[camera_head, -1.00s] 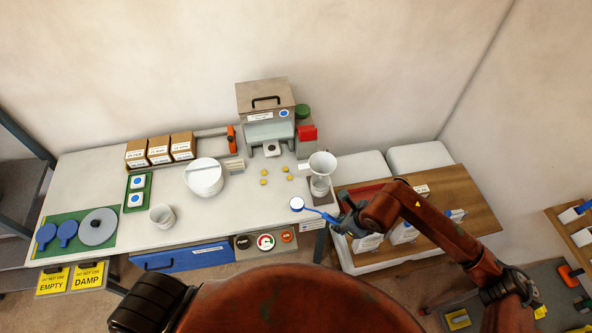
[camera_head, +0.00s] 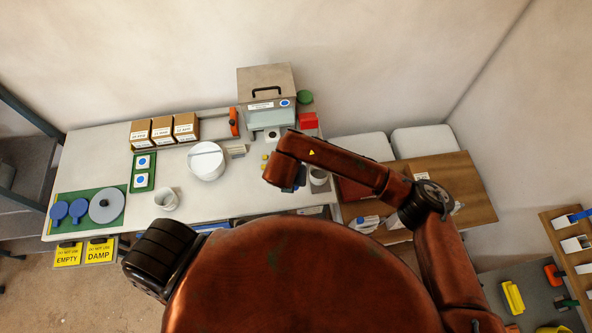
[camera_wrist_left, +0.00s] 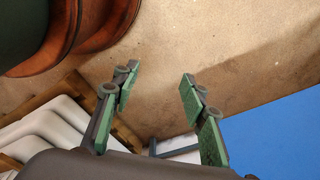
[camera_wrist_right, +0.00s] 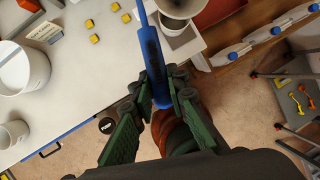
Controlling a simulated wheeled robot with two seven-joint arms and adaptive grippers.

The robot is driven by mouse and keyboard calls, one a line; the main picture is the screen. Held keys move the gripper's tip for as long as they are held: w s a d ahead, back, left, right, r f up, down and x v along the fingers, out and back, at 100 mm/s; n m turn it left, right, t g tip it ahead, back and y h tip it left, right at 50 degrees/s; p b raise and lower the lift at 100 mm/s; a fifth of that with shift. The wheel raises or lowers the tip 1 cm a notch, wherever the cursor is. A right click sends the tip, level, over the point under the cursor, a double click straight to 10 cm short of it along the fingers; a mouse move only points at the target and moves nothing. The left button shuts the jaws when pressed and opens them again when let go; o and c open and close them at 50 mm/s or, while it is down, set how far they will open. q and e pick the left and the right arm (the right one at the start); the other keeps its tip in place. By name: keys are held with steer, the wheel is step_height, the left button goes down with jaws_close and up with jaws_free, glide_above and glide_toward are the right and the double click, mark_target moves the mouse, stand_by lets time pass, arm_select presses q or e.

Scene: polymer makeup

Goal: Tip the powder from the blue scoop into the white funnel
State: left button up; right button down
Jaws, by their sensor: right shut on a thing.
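My right gripper (camera_wrist_right: 163,88) is shut on the handle of the blue scoop (camera_wrist_right: 151,50). The handle runs up out of the top of the right wrist view, so the scoop's bowl and any powder are out of sight. The white funnel (camera_wrist_right: 180,8) shows at the top edge of that view, just right of the handle, above a pale cup (camera_wrist_right: 181,27). In the head view my right gripper (camera_head: 288,184) is over the table's right end, and my forearm hides the scoop and the funnel. My left gripper (camera_wrist_left: 158,92) is open and empty above the floor.
A white tub (camera_head: 207,166) and a white cup (camera_head: 166,200) stand left on the table (camera_head: 110,150). Several yellow blocks (camera_wrist_right: 94,39) lie left of the scoop. A grey machine (camera_head: 266,84) stands behind. A wooden-topped bench (camera_head: 470,185) adjoins on the right.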

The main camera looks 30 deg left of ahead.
steer(key=shift+s+f+y, duration=0.4)
steer(key=shift+s+f, duration=0.45)
steer(key=shift+s, duration=0.05)
arm_select(q)
steer(key=s, duration=0.7)
steer(key=w, duration=0.4)
steer(key=shift+w+f, duration=0.2)
steer(key=shift+f, duration=0.15)
arm_select(e)
steer(key=w+d+f+m+g+y, duration=0.1)
steer(key=w+d+y, duration=0.1)
steer(key=d+y, duration=0.3)
steer(key=shift+d+f+g, duration=0.25)
steer(key=shift+d+g, duration=0.15)
arm_select(q)
steer(key=shift+s+f+b, duration=0.35)
steer(key=shift+b, duration=0.15)
arm_select(e)
steer(key=shift+y, duration=0.3)
